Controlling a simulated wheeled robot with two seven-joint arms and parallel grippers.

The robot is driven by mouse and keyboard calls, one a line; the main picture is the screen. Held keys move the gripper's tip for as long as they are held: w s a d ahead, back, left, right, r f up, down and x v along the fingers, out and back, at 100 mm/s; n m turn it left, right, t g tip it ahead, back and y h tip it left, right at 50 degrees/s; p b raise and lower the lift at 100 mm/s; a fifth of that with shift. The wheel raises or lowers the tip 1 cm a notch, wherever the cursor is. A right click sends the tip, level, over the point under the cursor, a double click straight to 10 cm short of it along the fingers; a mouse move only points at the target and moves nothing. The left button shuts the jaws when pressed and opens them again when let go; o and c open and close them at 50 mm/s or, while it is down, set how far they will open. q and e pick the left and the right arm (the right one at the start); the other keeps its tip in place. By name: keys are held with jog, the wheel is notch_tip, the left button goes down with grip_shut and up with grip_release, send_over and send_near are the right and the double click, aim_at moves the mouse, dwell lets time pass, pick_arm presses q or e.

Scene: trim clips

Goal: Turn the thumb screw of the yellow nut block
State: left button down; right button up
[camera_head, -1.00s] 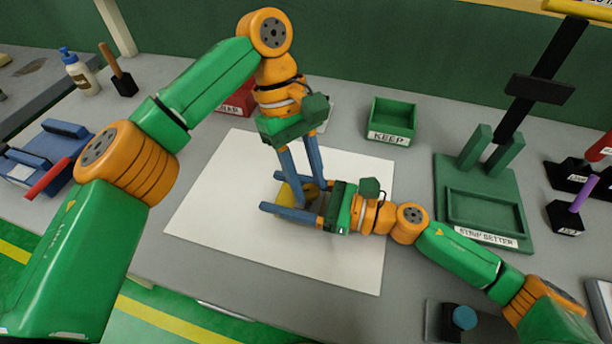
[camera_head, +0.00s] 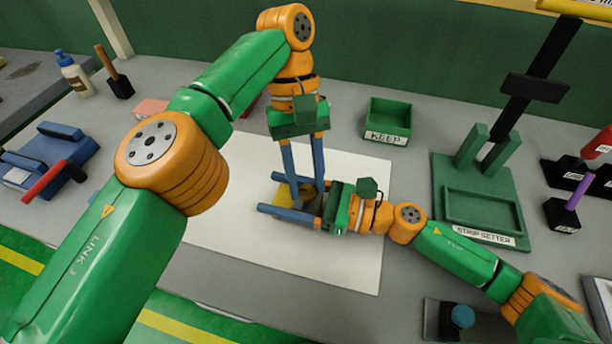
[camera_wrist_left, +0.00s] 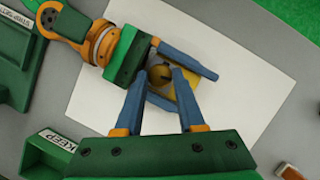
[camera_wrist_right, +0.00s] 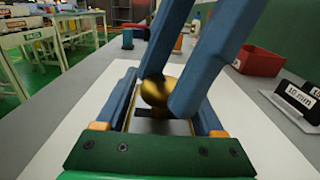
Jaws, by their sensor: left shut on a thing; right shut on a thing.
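The yellow nut block (camera_head: 284,194) is over the white sheet, partly hidden by both grippers. My right gripper (camera_head: 271,193), reaching in from the right, is shut on the block from its sides. The brass-coloured round thumb screw (camera_wrist_right: 155,91) shows in the right wrist view, and in the left wrist view (camera_wrist_left: 159,74) it sits beside the yellow body. My left gripper (camera_head: 307,194) points down from above, its two blue fingers shut on the thumb screw. The exact contact of its fingertips is partly hidden.
The white sheet (camera_head: 340,255) is otherwise clear. A green KEEP tray (camera_head: 390,118) stands behind it, and a green strip setter (camera_head: 480,208) stands to the right. A blue fixture with a red handle (camera_head: 50,160) is at the left. A red bin (camera_wrist_right: 258,60) shows in the right wrist view.

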pick_arm(q)
jog(key=c, duration=0.5)
grip_release()
jog(key=shift+s+f, duration=0.1)
